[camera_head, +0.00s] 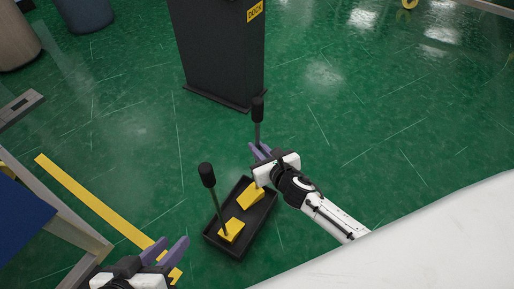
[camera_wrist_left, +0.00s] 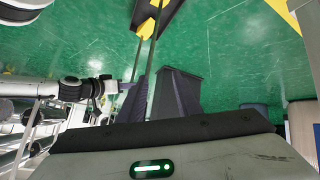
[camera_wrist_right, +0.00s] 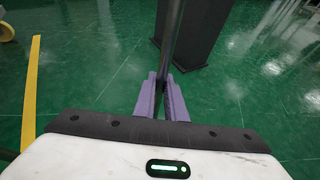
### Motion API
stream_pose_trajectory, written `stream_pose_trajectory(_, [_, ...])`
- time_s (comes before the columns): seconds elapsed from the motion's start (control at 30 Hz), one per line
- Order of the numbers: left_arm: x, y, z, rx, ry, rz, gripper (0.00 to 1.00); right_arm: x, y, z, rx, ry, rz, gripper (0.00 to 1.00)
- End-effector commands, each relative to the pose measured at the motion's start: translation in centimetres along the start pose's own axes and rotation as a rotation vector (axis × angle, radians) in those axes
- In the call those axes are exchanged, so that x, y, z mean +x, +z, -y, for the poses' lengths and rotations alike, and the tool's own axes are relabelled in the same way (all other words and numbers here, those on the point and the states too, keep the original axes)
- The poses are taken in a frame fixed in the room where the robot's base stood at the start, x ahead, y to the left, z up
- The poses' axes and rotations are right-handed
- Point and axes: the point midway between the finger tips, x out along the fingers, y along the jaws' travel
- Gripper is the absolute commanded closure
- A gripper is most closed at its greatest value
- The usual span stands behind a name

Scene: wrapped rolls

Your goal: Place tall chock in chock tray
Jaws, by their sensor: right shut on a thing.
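The black chock tray (camera_head: 262,222) lies on the floor. A yellow chock with an upright handle (camera_head: 231,230) stands in its near end. A second yellow chock (camera_head: 250,196) is over or in the tray's far end; I cannot tell whether it rests on the tray bottom. Its tall handle ends in a black grip (camera_head: 257,110). My right gripper (camera_head: 260,152) is shut on that handle below the grip; the right wrist view shows the shaft (camera_wrist_right: 173,40) between the fingers. My left gripper (camera_head: 165,251) is open and empty, left of the tray.
A dark cabinet (camera_head: 220,50) with a yellow label stands beyond the tray. A yellow floor stripe (camera_head: 90,199) and a blue-panelled frame (camera_head: 25,225) are at left. Bins (camera_head: 85,14) stand at the back left.

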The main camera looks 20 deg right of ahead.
Motion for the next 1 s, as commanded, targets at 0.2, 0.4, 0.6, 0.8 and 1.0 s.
stream_pose_trajectory(0.2, [-0.1, -1.1, -1.1, -0.020, 0.049, -0.077, 0.69, 1.2, -2.4, -0.1, 0.005, 0.002, 0.008, 1.00])
stream_pose_trajectory(0.4, [-0.5, -1.8, -1.5, -0.026, 0.061, -0.093, 0.69, 1.3, -2.4, -0.1, 0.003, 0.003, 0.010, 1.00])
stream_pose_trajectory(0.6, [-0.4, -1.7, -1.5, -0.027, 0.062, -0.094, 0.69, 1.4, -2.6, -0.1, 0.002, 0.003, 0.009, 1.00])
stream_pose_trajectory(0.8, [-0.6, -2.0, -1.6, -0.028, 0.067, -0.105, 0.69, 1.3, -3.3, 0.0, 0.000, -0.001, -0.002, 0.71])
stream_pose_trajectory(1.0, [-0.6, -2.0, -1.6, -0.028, 0.066, -0.105, 0.69, 1.3, -3.3, 0.0, 0.000, -0.001, -0.002, 0.71])
